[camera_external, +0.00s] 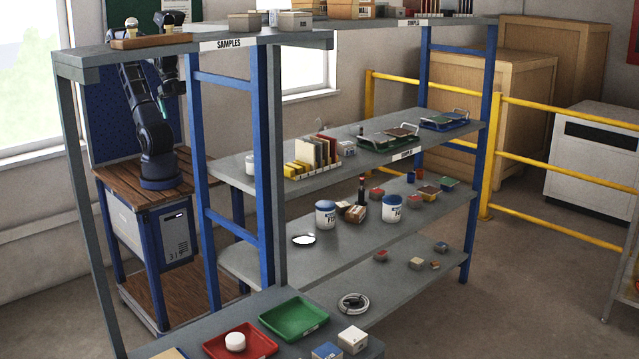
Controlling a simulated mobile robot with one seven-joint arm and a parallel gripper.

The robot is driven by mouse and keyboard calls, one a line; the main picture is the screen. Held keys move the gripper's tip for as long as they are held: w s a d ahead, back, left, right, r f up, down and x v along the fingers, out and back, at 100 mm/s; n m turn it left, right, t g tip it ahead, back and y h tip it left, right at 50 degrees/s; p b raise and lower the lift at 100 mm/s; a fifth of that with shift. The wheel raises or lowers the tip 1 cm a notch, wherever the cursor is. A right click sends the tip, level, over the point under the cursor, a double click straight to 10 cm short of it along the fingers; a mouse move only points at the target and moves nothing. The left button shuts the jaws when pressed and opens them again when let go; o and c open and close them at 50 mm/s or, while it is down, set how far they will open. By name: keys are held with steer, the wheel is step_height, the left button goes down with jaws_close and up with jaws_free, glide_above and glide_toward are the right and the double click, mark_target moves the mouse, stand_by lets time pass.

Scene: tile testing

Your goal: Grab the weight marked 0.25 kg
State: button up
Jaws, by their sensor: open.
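My dark arm stands on a wooden-topped cart behind the shelf frame. My gripper (163,103) seems to hang at the arm's upper end, below and behind the top shelf, apart from the block. It is small and partly hidden; its jaws are open, and I see nothing held.
The top shelf (100,60) and its blue posts stand in front of my arm. Red (262,345) and green (318,316) trays lie on the low front surface. Shelves at the middle hold tiles, tubs and small blocks. A yellow railing (565,119) stands at the right.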

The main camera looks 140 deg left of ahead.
steer(key=shift+c, duration=0.2)
steer(key=c, duration=0.9)
steer(key=w+a+r+n+g+h, duration=0.2)
steer(key=w+a+n+g, duration=0.2)
steer(key=w+a+n, duration=1.35)
steer(key=w+a+f+n+t+h, duration=0.1)
steer(key=a+f+n, duration=0.15)
steer(key=a, duration=1.15)
steer(key=w+a+f+n, duration=0.15)
steer(key=a+n, duration=0.25)
steer(key=a, duration=0.9)
steer(key=w+a+f+n+t+h, duration=0.1)
steer(key=a+f+n, duration=0.2)
steer(key=a, duration=1.1)
steer(key=shift+s+x, duration=0.15)
steer(key=shift+x, duration=2.55)
steer(key=shift+s+x, duration=0.15)
steer(key=shift+x, duration=2.5)
